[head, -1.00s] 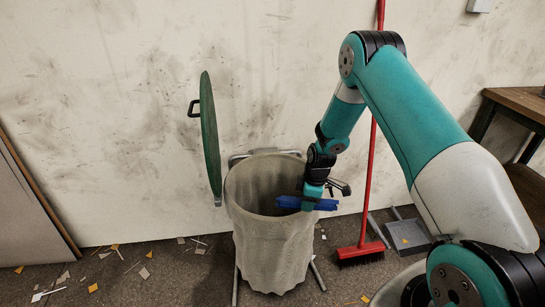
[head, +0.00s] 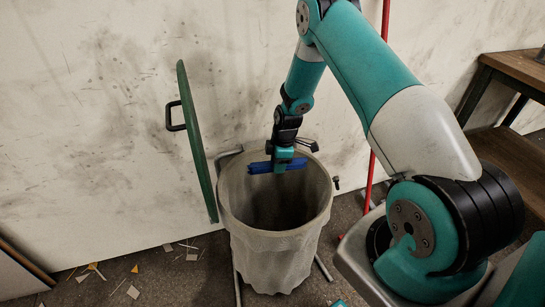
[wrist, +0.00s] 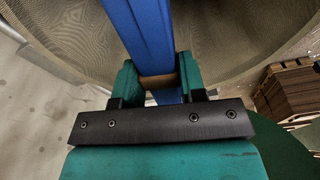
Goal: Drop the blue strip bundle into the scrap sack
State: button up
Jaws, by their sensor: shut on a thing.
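The blue strip bundle (head: 278,166) is held across my gripper (head: 284,155). It lies roughly level over the mouth of the scrap sack (head: 268,258). In the wrist view the bundle (wrist: 146,35) runs between the two green fingers of my gripper (wrist: 160,80), with a brown band around it. The fingers are shut on it. The sack is a pale, open-topped bag on a metal stand, and its woven wall (wrist: 232,35) fills the background of the wrist view. The sack's bottom inside is dark and hidden.
A green round lid (head: 197,140) with a black handle stands upright at the sack's left. A red broom handle (head: 383,100) leans on the wall behind. A wooden shelf (head: 510,150) stands at the right. Paper scraps (head: 133,291) litter the floor.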

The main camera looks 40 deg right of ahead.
notch_tip(320, 180, down, 6)
jog(key=b, duration=0.3)
jog(key=shift+r+b, duration=0.1)
jog(key=shift+b, duration=0.3)
jog(key=o, duration=1)
jog(key=r, duration=0.5)
jog(key=s+d+r, duration=0.1)
jog(key=r, duration=0.5)
jog(key=d+r, duration=0.1)
jog(key=r, duration=0.5)
jog(key=shift+s+d+r, duration=0.15)
jog(key=shift+d, duration=0.05)
